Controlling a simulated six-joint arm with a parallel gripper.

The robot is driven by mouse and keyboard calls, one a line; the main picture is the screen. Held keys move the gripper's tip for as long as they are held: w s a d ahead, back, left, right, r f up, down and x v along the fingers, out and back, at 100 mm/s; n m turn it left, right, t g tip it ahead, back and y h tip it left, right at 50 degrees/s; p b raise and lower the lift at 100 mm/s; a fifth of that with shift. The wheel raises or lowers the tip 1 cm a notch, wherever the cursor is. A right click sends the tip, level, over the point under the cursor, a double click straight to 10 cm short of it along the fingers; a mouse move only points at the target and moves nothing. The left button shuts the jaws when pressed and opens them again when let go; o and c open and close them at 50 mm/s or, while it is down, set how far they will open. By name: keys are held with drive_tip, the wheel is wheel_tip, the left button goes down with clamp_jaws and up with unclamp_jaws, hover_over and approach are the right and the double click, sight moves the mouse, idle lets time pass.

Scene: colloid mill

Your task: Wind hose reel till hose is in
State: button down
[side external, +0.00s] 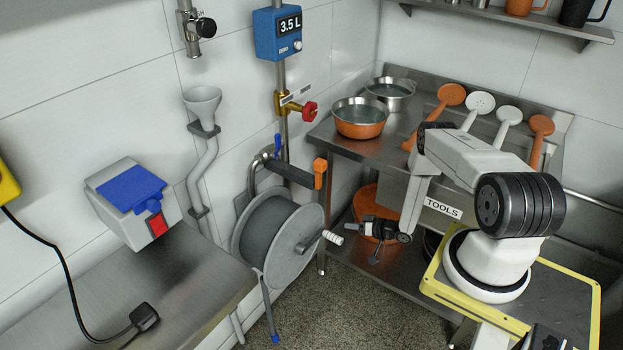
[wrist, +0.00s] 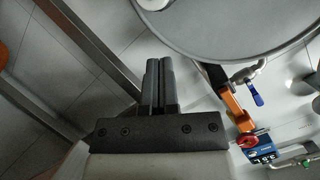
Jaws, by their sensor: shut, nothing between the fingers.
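The grey hose reel (side external: 268,240) hangs on the wall in the side view, with dark grey hose wound around its drum. Its round side plate also fills the top right of the wrist view (wrist: 225,30). The white crank handle (side external: 333,237) sticks out from the crank on the plate, toward my gripper. A grey hose length hangs below the reel and ends in a blue tip (side external: 275,338). My gripper (side external: 364,222) is just right of the handle, apart from it. In the wrist view its dark fingers (wrist: 159,70) are together and empty.
A steel bench (side external: 170,300) lies left of the reel. A steel table (side external: 375,147) with bowls and ladles stands behind my arm, with an orange container (side external: 366,205) on its lower shelf. An orange-ended bracket (side external: 320,172), red-handled valve (side external: 308,110) and blue meter (side external: 277,34) are above the reel.

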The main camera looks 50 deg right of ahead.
drive_tip(key=s+r+n+g, duration=0.3)
drive_tip(key=r+n+g, duration=0.1)
drive_tip(key=r, duration=0.5)
drive_tip(key=shift+n+g, duration=0.3)
drive_tip(key=shift+f, duration=0.1)
drive_tip(key=shift+s+a+f+x, duration=0.15)
drive_tip(key=shift+s+f+x, duration=0.2)
drive_tip(key=shift+x, duration=1.75)
drive_tip(key=shift+s+a+f+x, duration=0.15)
drive_tip(key=shift+s+f+x, duration=0.2)
drive_tip(key=shift+x, duration=1.75)
drive_tip(key=shift+s+a+f+x, duration=0.1)
drive_tip(key=shift+s+f+x, duration=0.25)
drive_tip(key=shift+x, duration=1.75)
drive_tip(key=shift+d+f, duration=0.15)
drive_tip(key=shift+f, duration=0.3)
